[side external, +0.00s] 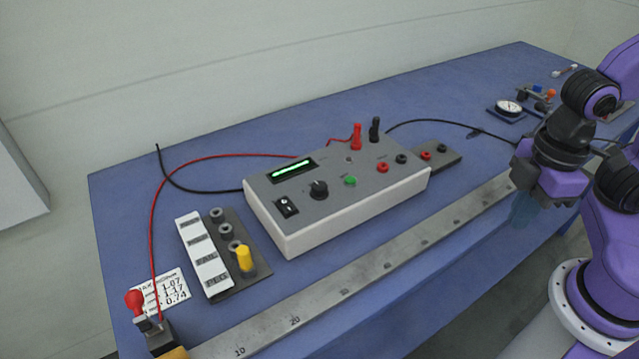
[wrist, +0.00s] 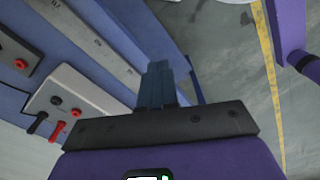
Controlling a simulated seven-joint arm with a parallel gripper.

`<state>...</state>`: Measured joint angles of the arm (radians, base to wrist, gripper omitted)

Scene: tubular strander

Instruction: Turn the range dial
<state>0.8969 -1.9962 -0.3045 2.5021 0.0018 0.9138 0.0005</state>
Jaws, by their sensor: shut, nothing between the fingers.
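The range dial (side external: 318,189) is a black round knob on the sloped top of a light grey instrument box (side external: 340,215). It sits between a black rocker switch (side external: 286,207) and a green button (side external: 350,181), below a lit green display (side external: 292,169). My gripper (side external: 524,212) is at the right, over the bench's front edge, well apart from the dial. In the wrist view my gripper (wrist: 160,80) has its dark fingers together, with nothing between them. That view shows only part of the box (wrist: 75,100) at the left; the dial is not in it.
Red (side external: 357,137) and black (side external: 375,129) plugs stand upright at the box's back. A metal ruler (side external: 370,283) runs along the front edge. A labelled rack (side external: 215,255) with a yellow peg stands left. A gauge (side external: 508,107) lies far right. The bench behind the box is mostly clear.

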